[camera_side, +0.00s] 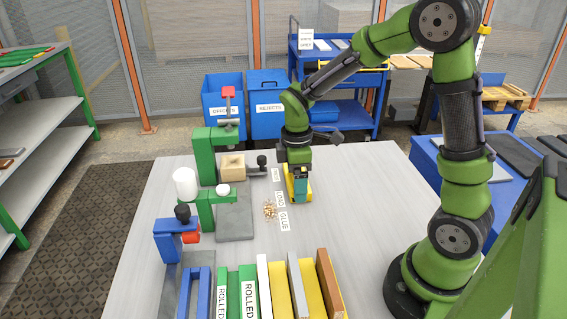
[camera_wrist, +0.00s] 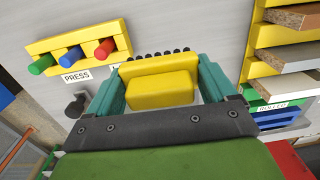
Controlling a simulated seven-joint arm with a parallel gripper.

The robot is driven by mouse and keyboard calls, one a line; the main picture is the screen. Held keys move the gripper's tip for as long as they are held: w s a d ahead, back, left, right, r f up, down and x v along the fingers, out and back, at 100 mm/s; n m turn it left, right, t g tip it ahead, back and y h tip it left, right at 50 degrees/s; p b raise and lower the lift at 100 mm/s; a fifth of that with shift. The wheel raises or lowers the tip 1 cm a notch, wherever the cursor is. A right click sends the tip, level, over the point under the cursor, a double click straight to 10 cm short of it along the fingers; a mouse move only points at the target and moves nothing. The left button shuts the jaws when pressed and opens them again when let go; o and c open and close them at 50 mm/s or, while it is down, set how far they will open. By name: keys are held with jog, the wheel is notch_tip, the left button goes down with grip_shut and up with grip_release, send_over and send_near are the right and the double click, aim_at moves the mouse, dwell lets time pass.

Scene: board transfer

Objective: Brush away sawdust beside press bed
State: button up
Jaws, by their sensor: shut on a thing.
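My gripper (camera_side: 299,188) is shut on a yellow brush (camera_wrist: 160,88), with the teal fingers on either side of its block. The brush's dark bristle tips show along its far edge in the wrist view. In the side view the brush (camera_side: 307,195) is low over the table; I cannot tell whether it touches. A small pile of tan sawdust (camera_side: 269,210) lies just left of the brush, beside the labels. The green press (camera_side: 204,155) stands further left with a wooden block (camera_side: 232,166) on it. The grey bed (camera_side: 234,222) lies in front. The sawdust is not visible in the wrist view.
A white cylinder (camera_side: 186,184) and a blue clamp (camera_side: 172,240) stand at the table's left. Slotted boards (camera_side: 300,290) fill the front edge. A yellow rack (camera_wrist: 80,50) with coloured pegs shows in the wrist view. The table (camera_side: 355,200) is clear right of my gripper.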

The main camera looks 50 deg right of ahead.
send_over(269, 200)
jog(key=shift+f, duration=4)
jog(key=shift+s+a+f, duration=0.15)
jog(key=shift+s+a, duration=3)
jog(key=shift+s, duration=0.05)
jog(key=shift+w+d, duration=3.15)
jog(key=shift+d, duration=0.05)
notch_tip(269, 200, up, 8)
